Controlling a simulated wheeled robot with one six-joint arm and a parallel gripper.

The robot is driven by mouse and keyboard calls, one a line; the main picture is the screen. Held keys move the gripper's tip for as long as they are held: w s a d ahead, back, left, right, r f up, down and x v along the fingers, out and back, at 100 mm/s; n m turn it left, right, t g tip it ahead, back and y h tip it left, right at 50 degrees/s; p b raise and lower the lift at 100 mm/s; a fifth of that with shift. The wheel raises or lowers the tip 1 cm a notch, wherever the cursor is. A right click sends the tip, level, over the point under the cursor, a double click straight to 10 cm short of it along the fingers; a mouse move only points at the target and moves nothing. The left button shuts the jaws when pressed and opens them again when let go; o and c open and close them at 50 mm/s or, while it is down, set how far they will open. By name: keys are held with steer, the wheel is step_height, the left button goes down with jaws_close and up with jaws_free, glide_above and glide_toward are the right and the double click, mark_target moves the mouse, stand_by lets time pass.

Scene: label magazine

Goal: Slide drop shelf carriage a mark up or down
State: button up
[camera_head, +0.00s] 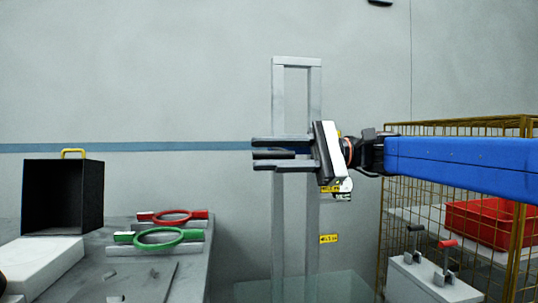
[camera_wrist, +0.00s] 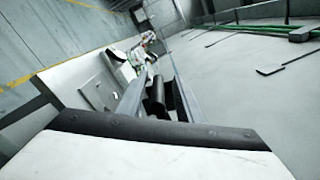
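A grey upright frame (camera_head: 278,90) with two posts and a top bar stands against the wall in the head view. My gripper (camera_head: 268,152) is level in front of its posts, with its fingers apart, one above the other. A dark bar (camera_head: 272,154) shows between the fingers; it may be the carriage's handle. In the wrist view a black cylinder (camera_wrist: 156,94) lies between the two grey fingers. I cannot see clear contact. Most of the carriage is hidden behind my gripper. A yellow label (camera_head: 330,189) shows just below my gripper, and another yellow label (camera_head: 328,239) is lower by the frame.
At left a grey bench (camera_head: 185,275) holds a black open box (camera_head: 62,196), a red ring tool (camera_head: 172,217) and a green ring tool (camera_head: 158,238). At right stand a yellow wire cage (camera_head: 455,128), a red bin (camera_head: 485,220) and a white box with levers (camera_head: 430,283).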

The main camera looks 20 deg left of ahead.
steer(key=v, duration=1.7)
steer(key=shift+w, duration=0.25)
steer(key=shift+d+f, duration=0.1)
steer(key=shift+d, duration=0.05)
steer(key=s+d+f+t+h, duration=0.4)
steer(key=s+d+f, duration=0.3)
steer(key=d+f, duration=0.4)
steer(key=s+d+f+t+h, duration=0.5)
steer(key=d+f, duration=0.7)
steer(key=f, duration=0.7)
steer(key=s+d+f+t+h, duration=0.5)
steer(key=s+d+f, duration=0.4)
steer(key=d+f, duration=0.3)
step_height(320, 180, down, 3)
steer(key=shift+s+d+f+h, duration=0.15)
steer(key=shift+s+h, duration=0.25)
steer(key=shift+h, duration=0.3)
